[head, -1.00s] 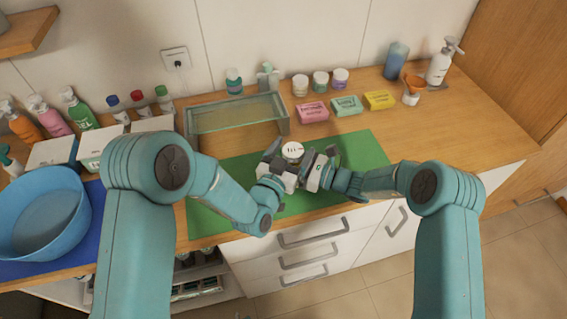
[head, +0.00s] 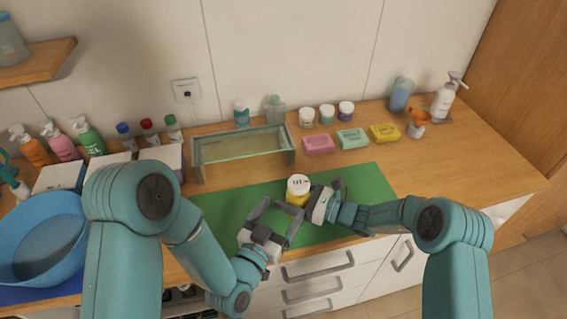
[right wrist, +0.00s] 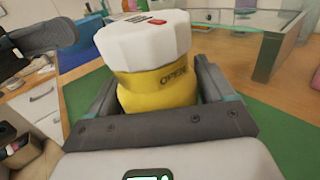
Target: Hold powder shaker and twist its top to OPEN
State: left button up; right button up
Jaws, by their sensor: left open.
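The powder shaker (head: 298,190) has a white faceted top and a yellow body, and stands upright over the green mat. In the right wrist view the shaker's top (right wrist: 143,40) carries a red mark, and the yellow body (right wrist: 160,88) reads "OPEN". My right gripper (head: 312,203) is shut on the yellow body from the right, one finger on each side. My left gripper (head: 275,212) is open and empty, in front and to the left of the shaker, apart from it. One of its dark fingers shows at the upper left in the right wrist view.
The green mat (head: 365,185) lies under the work area. A glass-topped rack (head: 243,150) stands behind it, with soap bars (head: 352,139) and small jars (head: 327,114) behind right. A blue basin (head: 35,240) is at left. The mat's right part is clear.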

jog(key=shift+o, duration=0.9)
